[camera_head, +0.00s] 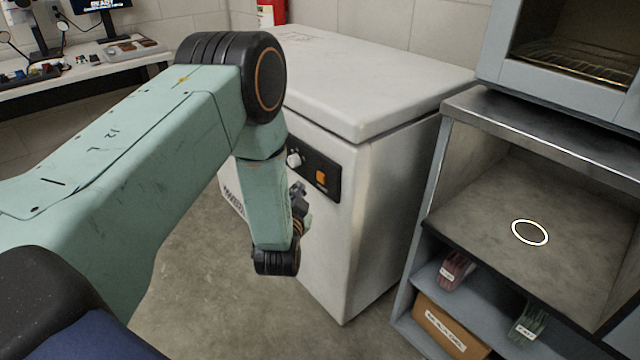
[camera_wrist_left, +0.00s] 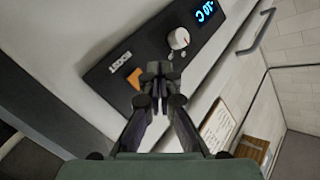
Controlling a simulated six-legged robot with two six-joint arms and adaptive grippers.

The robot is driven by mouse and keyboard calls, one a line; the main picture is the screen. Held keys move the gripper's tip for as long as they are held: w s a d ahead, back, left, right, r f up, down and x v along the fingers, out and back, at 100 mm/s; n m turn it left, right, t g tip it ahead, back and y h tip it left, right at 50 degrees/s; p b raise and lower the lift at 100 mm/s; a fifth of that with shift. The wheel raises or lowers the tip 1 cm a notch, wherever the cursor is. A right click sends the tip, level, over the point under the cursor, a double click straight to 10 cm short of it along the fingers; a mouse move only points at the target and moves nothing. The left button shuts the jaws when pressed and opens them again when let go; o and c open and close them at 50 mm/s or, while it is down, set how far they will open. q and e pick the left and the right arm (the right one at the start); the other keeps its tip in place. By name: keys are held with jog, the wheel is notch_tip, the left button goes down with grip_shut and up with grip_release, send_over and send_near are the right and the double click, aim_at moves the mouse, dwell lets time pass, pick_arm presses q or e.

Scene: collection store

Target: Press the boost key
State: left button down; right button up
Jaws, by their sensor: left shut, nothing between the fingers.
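The boost key is an orange square (camera_head: 321,178) on the black control panel (camera_head: 308,169) of a white chest freezer (camera_head: 375,85). In the left wrist view the orange key (camera_wrist_left: 133,79) lies just left of my fingertips, below a "BOOST" label. A white dial (camera_head: 294,159) sits left of the key in the head view; it also shows in the left wrist view (camera_wrist_left: 178,39), by a blue "-20°C" display (camera_wrist_left: 205,12). My left gripper (camera_head: 299,190) is shut and empty in front of the panel; in the wrist view its tips (camera_wrist_left: 157,69) appear beside the key. I cannot tell whether they touch the panel. My right gripper is out of view.
A grey shelf unit (camera_head: 437,185) stands right of the freezer, with a white ring (camera_head: 530,232) on its surface and a cardboard box (camera_head: 450,325) below. A cluttered bench (camera_head: 85,68) is at back left. The floor (camera_head: 225,285) before the freezer is clear.

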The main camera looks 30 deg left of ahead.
aim_at(316, 174)
pick_arm(q)
jog(key=w, duration=0.1)
jog(key=w+d, duration=0.1)
jog(key=w, duration=0.1)
jog(key=shift+d+b, duration=0.1)
jog(key=shift+b, duration=0.3)
jog(key=shift+w, duration=0.15)
dwell(1.1)
jog(key=shift+w+d, duration=0.15)
jog(key=shift+w, duration=0.1)
jog(key=shift+w+d, duration=0.2)
jog(key=shift+w, duration=0.25)
dwell(0.8)
jog(key=shift+s+a+p, duration=0.35)
jog(key=shift+s+p, duration=0.05)
jog(key=shift+s, duration=0.45)
